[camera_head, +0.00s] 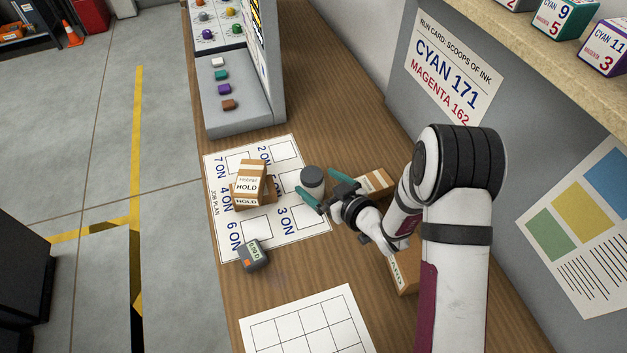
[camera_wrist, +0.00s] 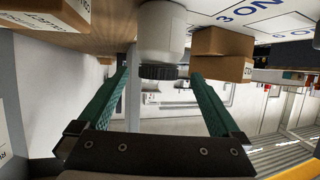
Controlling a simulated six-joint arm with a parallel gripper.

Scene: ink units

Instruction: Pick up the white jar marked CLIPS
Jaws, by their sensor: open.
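A white jar with a dark grey lid (camera_head: 313,176) stands on the right part of the JOB PLAN sheet (camera_head: 222,243). It also shows upside down in the wrist view (camera_wrist: 161,30), lid toward me. No CLIPS marking is readable on it in either view. My gripper (camera_head: 315,181) is open, its two green fingers pointing at the jar from the right. In the wrist view the open fingertips (camera_wrist: 160,73) lie on either side of the lid with gaps showing. I cannot tell how far the jar reaches between them.
Stacked cardboard boxes marked HOLD (camera_head: 248,186) stand left of the jar. Another box (camera_head: 376,181) lies beside my wrist, and one (camera_head: 402,275) sits below my arm. A grey device (camera_head: 253,256) and a grid sheet (camera_head: 308,325) lie nearer. A button console (camera_head: 240,108) stands behind.

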